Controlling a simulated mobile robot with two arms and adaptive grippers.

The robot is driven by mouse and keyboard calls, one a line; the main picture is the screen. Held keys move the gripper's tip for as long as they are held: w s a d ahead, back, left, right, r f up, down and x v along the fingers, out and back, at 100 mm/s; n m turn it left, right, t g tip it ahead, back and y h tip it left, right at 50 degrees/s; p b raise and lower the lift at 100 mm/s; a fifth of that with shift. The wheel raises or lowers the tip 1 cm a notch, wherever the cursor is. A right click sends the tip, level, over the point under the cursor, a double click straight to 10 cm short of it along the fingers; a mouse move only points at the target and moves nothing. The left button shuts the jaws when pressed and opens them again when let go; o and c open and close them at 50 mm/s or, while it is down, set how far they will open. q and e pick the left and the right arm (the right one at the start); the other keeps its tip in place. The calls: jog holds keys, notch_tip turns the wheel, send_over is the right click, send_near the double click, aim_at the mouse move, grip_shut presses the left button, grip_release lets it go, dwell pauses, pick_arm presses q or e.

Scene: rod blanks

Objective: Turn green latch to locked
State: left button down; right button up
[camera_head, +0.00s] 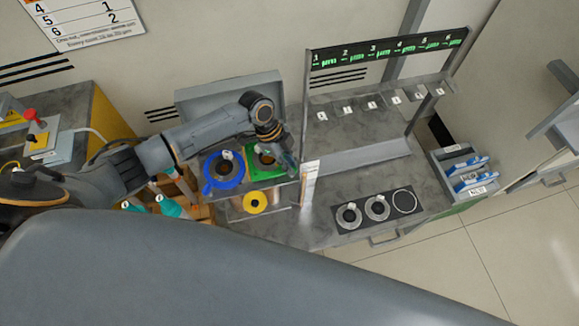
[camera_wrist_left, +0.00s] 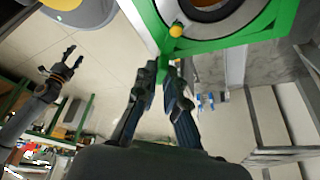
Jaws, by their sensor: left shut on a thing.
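The green square fixture (camera_head: 262,166) with a round dark opening sits beside the blue ring fixture (camera_head: 222,170) in the head view. In the left wrist view the green fixture (camera_wrist_left: 241,38) fills the top, with a yellow knob (camera_wrist_left: 176,30) at its corner. A slim green latch (camera_wrist_left: 164,48) reaches down from that corner between my left fingertips. My left gripper (camera_head: 284,160) is at the right side of the green fixture. In the wrist view my left gripper (camera_wrist_left: 164,78) is shut on the latch's end. My right gripper (camera_wrist_left: 66,66) hangs far off, its fingers apart and empty.
A yellow ring (camera_head: 255,202) sits below the green fixture. A white upright card (camera_head: 309,183) stands close to the right of my left gripper. A black plate with round seats (camera_head: 377,208) and a numbered rack (camera_head: 365,108) are further right. Teal-topped items (camera_head: 170,207) stand at left.

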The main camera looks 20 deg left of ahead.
aim_at(277, 163)
pick_arm(q)
jog(key=shift+w+m+g+b, duration=0.1)
jog(key=shift+m+g+b, duration=0.3)
jog(key=shift+m+b, duration=0.45)
jog(key=shift+m, duration=0.25)
jog(key=c, duration=1.4)
grip_release()
jog(key=shift+r, duration=0.1)
jog(key=v, duration=1.2)
jog(key=shift+d, duration=0.15)
